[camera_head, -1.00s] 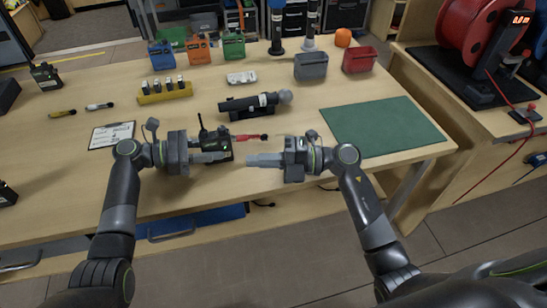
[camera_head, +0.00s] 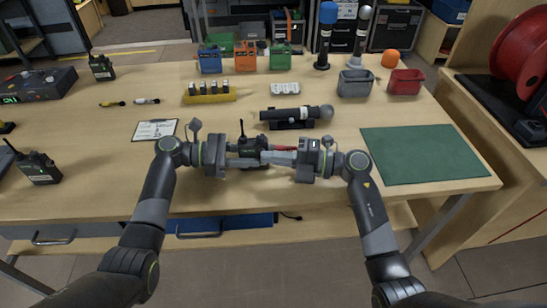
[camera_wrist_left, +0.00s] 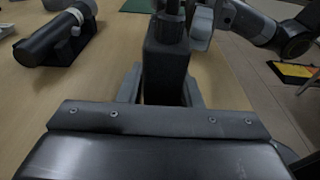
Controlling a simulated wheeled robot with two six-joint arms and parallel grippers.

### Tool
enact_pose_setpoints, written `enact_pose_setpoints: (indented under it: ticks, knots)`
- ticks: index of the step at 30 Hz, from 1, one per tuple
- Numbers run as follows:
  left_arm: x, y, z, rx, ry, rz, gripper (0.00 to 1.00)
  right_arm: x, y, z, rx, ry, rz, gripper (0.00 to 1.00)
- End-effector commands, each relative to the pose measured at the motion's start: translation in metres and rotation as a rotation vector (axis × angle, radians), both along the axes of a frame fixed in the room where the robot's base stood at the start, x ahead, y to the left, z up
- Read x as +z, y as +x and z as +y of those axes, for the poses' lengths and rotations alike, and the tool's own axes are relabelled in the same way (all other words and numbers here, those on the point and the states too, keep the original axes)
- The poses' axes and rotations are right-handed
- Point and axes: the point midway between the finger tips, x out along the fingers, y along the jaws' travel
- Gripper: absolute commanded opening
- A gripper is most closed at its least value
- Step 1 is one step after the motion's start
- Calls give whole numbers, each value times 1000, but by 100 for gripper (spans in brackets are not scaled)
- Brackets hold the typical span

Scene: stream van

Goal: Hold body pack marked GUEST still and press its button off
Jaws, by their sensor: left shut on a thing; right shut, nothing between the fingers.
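A black body pack (camera_head: 252,146) with a short antenna stands at the front middle of the table. My left gripper (camera_head: 250,160) is shut around its lower part. In the left wrist view the pack (camera_wrist_left: 165,68) is upright between the two fingers. My right gripper (camera_head: 268,157) is shut and empty, its tips pointing left at the pack's near side. In the left wrist view the right fingertips (camera_wrist_left: 201,28) are close beside the pack's top; I cannot tell whether they touch it. The pack's marking is unreadable and its button is hidden.
Similar black packs stand at the left (camera_head: 38,166) and back left (camera_head: 102,67). A microphone (camera_head: 297,115) lies in a holder behind the grippers. Grey (camera_head: 356,83) and red (camera_head: 405,82) bins stand behind.

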Motion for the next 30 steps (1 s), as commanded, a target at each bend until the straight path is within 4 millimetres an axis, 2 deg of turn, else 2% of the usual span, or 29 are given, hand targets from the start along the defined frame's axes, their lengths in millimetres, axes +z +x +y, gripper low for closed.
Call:
enact_pose_setpoints:
  ticks: [9,20,26,30]
  knots:
    - [0,-1,0,-3,-1,0,7,0,17,0,-2,-2,0,0]
    - [0,-2,-2,-8,-5,0,7,-2,16,-1,-7,-6,1,0]
    - [0,-2,-2,-8,-5,0,6,-2,-2,-1,-4,-2,1,0]
    - [0,-1,-1,-5,-3,0,6,-1,-27,0,3,1,0,0]
